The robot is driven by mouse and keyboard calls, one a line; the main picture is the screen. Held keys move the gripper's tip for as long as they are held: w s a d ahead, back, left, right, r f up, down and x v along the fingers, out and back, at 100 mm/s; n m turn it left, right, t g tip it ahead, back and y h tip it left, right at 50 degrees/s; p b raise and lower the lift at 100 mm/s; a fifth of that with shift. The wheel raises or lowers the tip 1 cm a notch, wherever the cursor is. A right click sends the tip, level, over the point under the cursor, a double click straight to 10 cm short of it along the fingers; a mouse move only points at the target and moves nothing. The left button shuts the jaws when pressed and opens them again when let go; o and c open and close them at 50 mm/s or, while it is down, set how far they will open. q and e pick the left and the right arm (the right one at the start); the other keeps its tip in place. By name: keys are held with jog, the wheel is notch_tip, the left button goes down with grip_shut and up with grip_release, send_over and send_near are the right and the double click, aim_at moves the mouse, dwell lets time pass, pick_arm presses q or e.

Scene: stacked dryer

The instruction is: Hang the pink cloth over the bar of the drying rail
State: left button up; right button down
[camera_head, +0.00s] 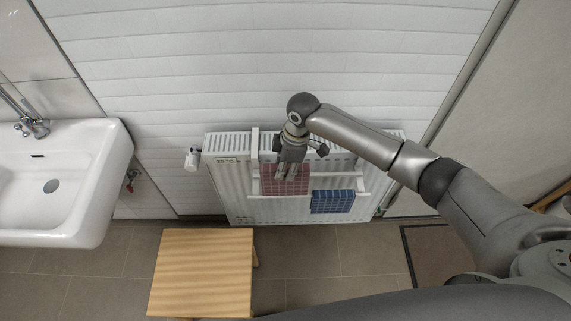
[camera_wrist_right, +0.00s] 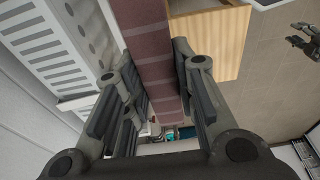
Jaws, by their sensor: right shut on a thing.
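The pink cloth (camera_head: 270,184), dusky red-pink with a faint grid, hangs at the left part of the white drying rail (camera_head: 342,174) on the radiator. My right gripper (camera_head: 289,176) is in front of its upper part, fingers pointing down. In the right wrist view the cloth (camera_wrist_right: 146,50) runs as a strip between the two fingers (camera_wrist_right: 163,112), and the gripper is shut on it. I cannot tell whether the cloth lies over the bar or in front of it. My left gripper (camera_wrist_right: 300,36) shows only in the wrist view, at the right edge, fingers apart.
A blue checked cloth (camera_head: 333,202) hangs on the rail right of the pink one. The white radiator (camera_head: 236,197) stands behind, against the white wall. A wooden stool (camera_head: 203,272) stands in front on the left. A white basin (camera_head: 85,205) is at far left.

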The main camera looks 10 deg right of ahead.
aim_at(286, 194)
jog(key=shift+f+b, duration=4.3)
jog(key=shift+f, duration=3.25)
jog(key=c, duration=1.1)
grip_release()
jog(key=shift+r, duration=0.1)
notch_tip(286, 194, up, 12)
jog(key=d, duration=0.2)
jog(key=shift+s+f, duration=0.2)
